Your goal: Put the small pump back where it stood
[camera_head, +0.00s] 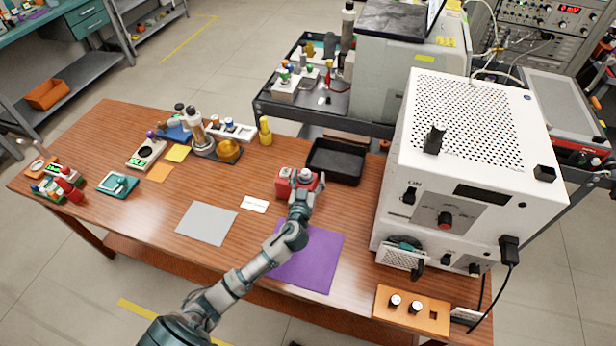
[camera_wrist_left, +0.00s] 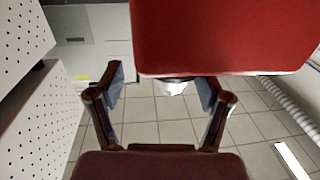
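A red boxy device with a pale knob, apparently the small pump (camera_head: 283,184), is on or just above the wooden table, left of the black tray and behind the purple mat. My left gripper (camera_head: 303,181) is at its right front side and covers part of it. In the left wrist view the red body (camera_wrist_left: 225,35) fills the top, with a white knob (camera_wrist_left: 170,88) below it. The two fingers stand apart on either side of the knob, with gaps showing. My right gripper is not in view.
The black tray (camera_head: 336,178) lies behind and right of the device. A purple mat (camera_head: 310,262), a white card (camera_head: 255,205) and a grey mat (camera_head: 207,223) lie nearby. A large white instrument (camera_head: 455,200) stands at the right. A microscope (camera_head: 200,133) stands at the back left.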

